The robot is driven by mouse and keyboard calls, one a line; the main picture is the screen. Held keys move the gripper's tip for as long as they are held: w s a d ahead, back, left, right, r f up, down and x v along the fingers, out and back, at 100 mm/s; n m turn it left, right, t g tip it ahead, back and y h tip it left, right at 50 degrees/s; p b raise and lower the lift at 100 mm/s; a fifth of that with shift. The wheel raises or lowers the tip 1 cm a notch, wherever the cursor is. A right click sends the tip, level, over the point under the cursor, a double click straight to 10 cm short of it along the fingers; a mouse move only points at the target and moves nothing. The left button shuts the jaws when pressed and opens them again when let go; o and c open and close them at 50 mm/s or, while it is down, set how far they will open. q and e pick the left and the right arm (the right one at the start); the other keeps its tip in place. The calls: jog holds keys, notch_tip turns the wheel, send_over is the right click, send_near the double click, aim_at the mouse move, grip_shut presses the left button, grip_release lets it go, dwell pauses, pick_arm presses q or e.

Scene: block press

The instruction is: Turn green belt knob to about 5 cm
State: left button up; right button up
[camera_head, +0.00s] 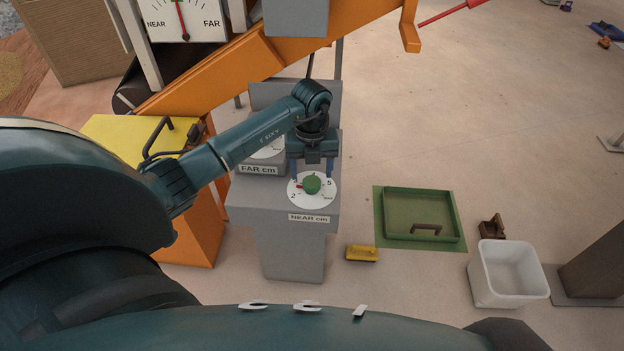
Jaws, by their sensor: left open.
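The green knob (312,184) sits in the middle of a white dial (298,195) marked 2 and 5, on the grey pedestal (290,245) labelled NEAR cm. A small red mark shows at the knob's left side. My left gripper (312,172) is open and points down over the dial, its two blue fingers at the far left and far right sides of the knob. I cannot tell whether the fingers touch it. A second dial labelled FAR cm (258,169) stands behind, partly hidden by my left arm. My right gripper is not in view.
An orange conveyor frame (215,78) and a NEAR/FAR gauge (184,18) stand behind. A green tray (390,214), a yellow block (362,254), a brown block (492,227) and a white bin (486,287) are on the floor at right. Open floor lies beyond them.

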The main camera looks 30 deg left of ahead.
aim_at(312, 181)
pick_arm(q)
jog(key=shift+f, duration=1.55)
jog(key=c, duration=1)
jog(key=shift+o, duration=0.2)
